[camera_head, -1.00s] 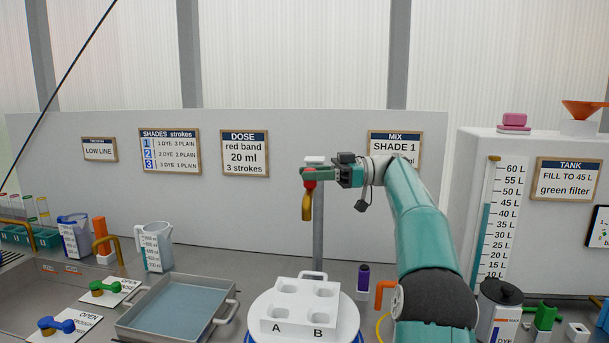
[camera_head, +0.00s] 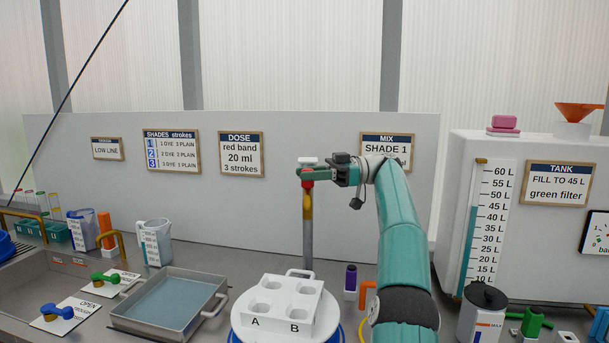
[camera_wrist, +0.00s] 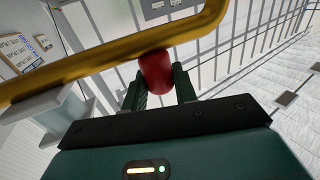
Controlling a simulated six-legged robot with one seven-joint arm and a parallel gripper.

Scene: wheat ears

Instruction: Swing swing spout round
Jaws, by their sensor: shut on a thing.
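The swing spout (camera_head: 308,207) is a golden-yellow bent tube at the top of a grey post (camera_head: 308,240). In the head view its downturned end hangs in line with the post. A red part (camera_head: 308,184) sits on the spout; it also shows in the wrist view (camera_wrist: 157,72), against the yellow tube (camera_wrist: 110,62). My gripper (camera_head: 309,174) reaches in from the right at the post's top. In the wrist view its two dark green fingers (camera_wrist: 160,88) stand on either side of the red part, shut on it. The fingers partly hide the spout's joint.
Below the spout stands a white block with several holes, marked A and B (camera_head: 281,310), on a round white top. A grey tray of bluish liquid (camera_head: 165,301) and a measuring jug (camera_head: 155,243) are to the left. A purple-capped bottle (camera_head: 351,278) stands right of the post.

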